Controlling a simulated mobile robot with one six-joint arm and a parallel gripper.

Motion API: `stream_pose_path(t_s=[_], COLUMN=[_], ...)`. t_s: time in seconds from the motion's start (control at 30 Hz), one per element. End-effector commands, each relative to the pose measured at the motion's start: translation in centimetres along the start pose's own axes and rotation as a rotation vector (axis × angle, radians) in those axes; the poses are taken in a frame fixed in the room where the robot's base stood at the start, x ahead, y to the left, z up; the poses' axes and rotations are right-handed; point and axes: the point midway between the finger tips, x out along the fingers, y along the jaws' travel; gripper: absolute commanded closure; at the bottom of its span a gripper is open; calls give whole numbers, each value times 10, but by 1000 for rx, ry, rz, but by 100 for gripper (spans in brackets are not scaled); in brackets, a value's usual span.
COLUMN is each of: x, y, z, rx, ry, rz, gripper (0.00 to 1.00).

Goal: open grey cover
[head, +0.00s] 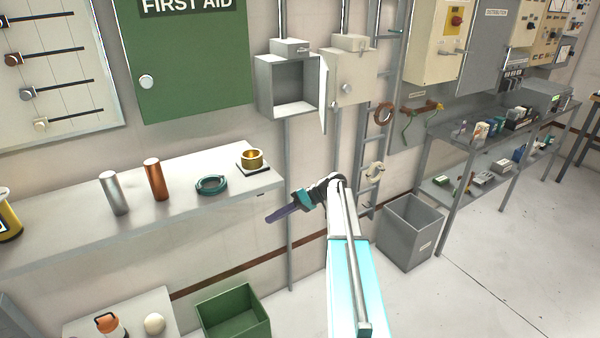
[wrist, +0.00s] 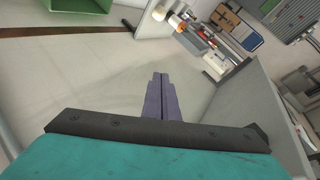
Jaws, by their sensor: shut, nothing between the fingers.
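A grey wall box (head: 290,84) hangs at the upper middle of the head view, its front open and its inside looking empty. A narrow pale panel (head: 323,95) stands out at its right edge, seen nearly edge-on; it looks like the box's cover swung open. A beige box (head: 355,77) with a round knob is beside it, its front closed. My gripper (head: 270,218) is well below the boxes, in front of the wall shelf's right end, pointing left. Its purple fingers are together and empty, as the wrist view (wrist: 160,98) also shows. Neither box is recognisable in the wrist view.
A green crate (head: 233,313) and a grey bin (head: 410,232) stand below. A ladder rack (head: 377,130) is right of the boxes. Floor at right is clear.

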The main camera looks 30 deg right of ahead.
Motion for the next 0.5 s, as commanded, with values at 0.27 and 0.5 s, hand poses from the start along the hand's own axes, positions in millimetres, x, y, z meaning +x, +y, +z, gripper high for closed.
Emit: stream_pose_path(t_s=[0.27, 0.5], x=[110, 173], y=[-4, -15], z=[101, 198], rx=[218, 354], ry=[-220, -404], rz=[115, 253], gripper=[100, 100])
